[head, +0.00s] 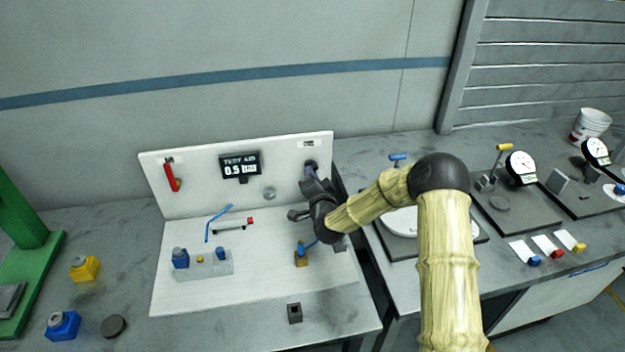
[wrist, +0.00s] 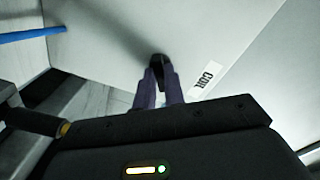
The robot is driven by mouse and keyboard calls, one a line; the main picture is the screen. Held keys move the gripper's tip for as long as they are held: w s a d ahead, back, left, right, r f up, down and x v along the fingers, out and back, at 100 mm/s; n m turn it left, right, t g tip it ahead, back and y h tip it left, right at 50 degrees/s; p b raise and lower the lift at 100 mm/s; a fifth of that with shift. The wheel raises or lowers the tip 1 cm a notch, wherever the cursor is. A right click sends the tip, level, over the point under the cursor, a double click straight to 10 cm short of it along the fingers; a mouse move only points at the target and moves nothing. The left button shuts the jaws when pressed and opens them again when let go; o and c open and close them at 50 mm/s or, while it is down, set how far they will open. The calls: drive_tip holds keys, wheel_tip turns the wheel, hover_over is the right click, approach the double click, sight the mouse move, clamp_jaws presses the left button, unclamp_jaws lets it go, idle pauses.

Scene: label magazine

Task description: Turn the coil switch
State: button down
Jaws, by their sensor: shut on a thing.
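The coil switch is a dark knob (wrist: 158,66) on the white upright panel (head: 200,205), next to a small label reading "COI" (wrist: 207,75) in the wrist view. In the head view the switch (head: 311,166) is near the panel's top right, partly hidden by my gripper. My gripper (head: 309,176) reaches the panel from the front right. In the wrist view its two purple fingers (wrist: 159,88) are closed on the knob from both sides. Which way the knob points is hard to tell.
A display reading about 0.5 (head: 240,164) and a red lever (head: 171,175) are on the panel. A blue-handled valve (head: 301,257) stands below my gripper. A grey block with blue parts (head: 205,264) sits on the white base. Dial gauges (head: 521,167) stand on the right bench.

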drive_tip(key=shift+w+d+m+b, duration=0.1)
drive_tip(key=shift+m+b, duration=1.55)
drive_tip(key=shift+m, duration=0.2)
drive_tip(key=shift+d+m+b, duration=0.1)
drive_tip(key=shift+m+b, duration=1.5)
drive_tip(key=shift+m, duration=0.25)
drive_tip(key=shift+a, duration=0.15)
drive_tip(key=c, duration=1.5)
unclamp_jaws()
drive_tip(key=b+v, duration=0.2)
drive_tip(key=v, duration=1.5)
drive_tip(key=shift+s+r+b, duration=0.15)
drive_tip(key=shift+s+b, duration=0.15)
drive_tip(key=shift+s, duration=0.05)
